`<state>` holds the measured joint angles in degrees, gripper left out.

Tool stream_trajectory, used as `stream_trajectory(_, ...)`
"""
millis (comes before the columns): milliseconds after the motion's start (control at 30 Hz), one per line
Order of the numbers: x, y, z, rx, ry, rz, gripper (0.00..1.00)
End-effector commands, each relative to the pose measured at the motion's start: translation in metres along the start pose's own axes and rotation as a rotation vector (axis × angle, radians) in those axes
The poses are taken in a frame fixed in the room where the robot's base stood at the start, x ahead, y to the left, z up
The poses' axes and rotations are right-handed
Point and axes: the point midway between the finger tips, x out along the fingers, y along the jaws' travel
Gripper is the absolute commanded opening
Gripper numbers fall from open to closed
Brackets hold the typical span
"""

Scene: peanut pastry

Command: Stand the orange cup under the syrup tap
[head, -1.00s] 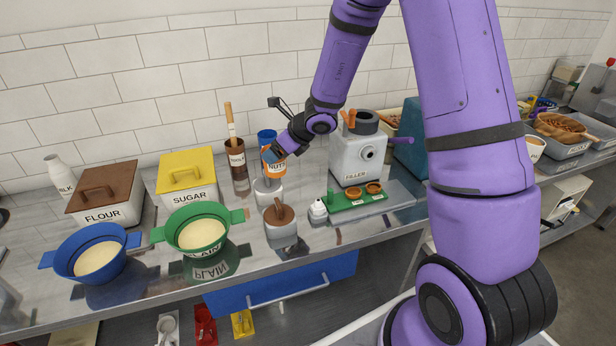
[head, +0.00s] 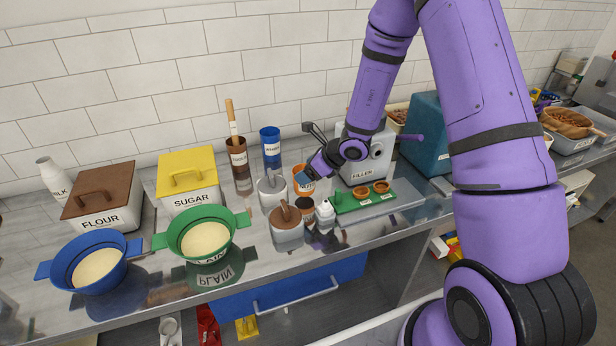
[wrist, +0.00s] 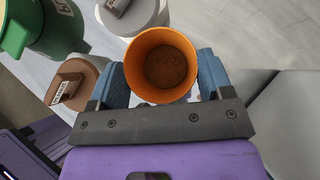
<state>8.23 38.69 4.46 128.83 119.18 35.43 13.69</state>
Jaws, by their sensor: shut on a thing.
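My gripper (head: 312,178) is shut on the orange cup (head: 302,187), which it holds near the filler machine's left side. In the wrist view the orange cup (wrist: 161,44) sits between the two blue fingers of my gripper (wrist: 161,76), its open mouth facing the camera and its inside brown at the bottom. Part of the cup's label shows in the head view. My wrist hides part of the filler (head: 366,168). I cannot tell which thing is the syrup tap. Whether the cup touches the counter cannot be told.
A grey pot (head: 271,190), a brown-lidded pot (head: 287,232) and a small white bottle (head: 325,213) stand close by. A blue cup (head: 270,142) stands behind. A green tray (head: 350,204) with small orange-rimmed tarts lies right. Green (head: 172,236) and blue (head: 70,256) bowls stand left.

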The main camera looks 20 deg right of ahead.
Motion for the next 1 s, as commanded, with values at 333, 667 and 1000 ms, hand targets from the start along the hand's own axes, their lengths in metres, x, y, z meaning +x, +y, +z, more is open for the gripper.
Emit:
stream_trajectory(333, 0.017, -0.001, -0.016, 0.000, -0.001, -0.001, 0.46)
stream_trajectory(667, 0.019, 0.000, -0.018, 0.001, 0.000, 0.000, 0.82)
stream_trajectory(1000, 0.018, 0.000, -0.018, 0.001, 0.000, 0.000, 0.99)
